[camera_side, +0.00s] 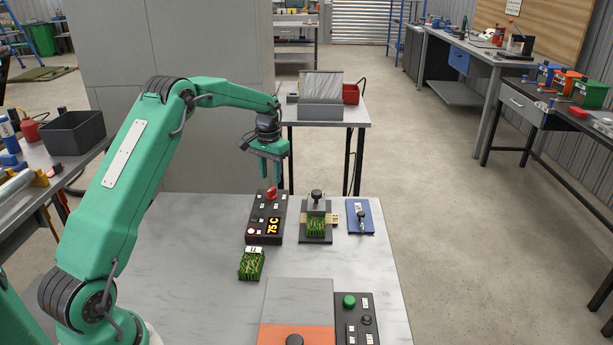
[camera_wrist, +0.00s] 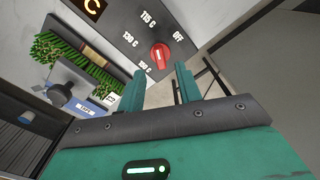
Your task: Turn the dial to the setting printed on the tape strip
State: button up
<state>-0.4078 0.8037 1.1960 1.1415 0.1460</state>
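The red dial (camera_wrist: 160,56) sits on a dark control box (camera_side: 262,228). The dial has a white pointer mark, and the printing around it includes OFF, 115 C and 130 C, plus a lower setting I cannot read surely. The box's orange display (camera_side: 273,226) reads 75 C. My gripper (camera_wrist: 159,70) is open, its two green fingers apart, with the dial showing between and just beyond the fingertips. In the side view my gripper (camera_side: 273,183) is right above the dial's end of the box. I cannot tell whether the fingers touch the dial. The tape strip's print is not readable.
A green turf piece (camera_side: 251,266) with a white label lies in front of the box. A panel with a green button (camera_side: 349,300) is at the front.

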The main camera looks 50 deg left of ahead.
aim_at(272, 190)
jog(key=shift+r, duration=1.45)
jog(key=shift+d+r, duration=0.25)
jog(key=shift+r, duration=0.05)
jog(key=s+d+r+m+t, duration=0.1)
jog(key=s+d+r+t, duration=0.2)
jog(key=s+d+r, duration=1.1)
jog(key=s+d+m+t, duration=0.1)
jog(key=s+d, duration=0.3)
jog(key=s, duration=0.4)
jog(key=s+d+f+m+t, duration=0.1)
jog(key=s+d, duration=0.3)
jog(key=s, duration=0.5)
jog(key=shift+s+d+f+t, duration=0.2)
jog(key=shift+d+f+t, duration=0.1)
jog(key=shift+d, duration=0.1)
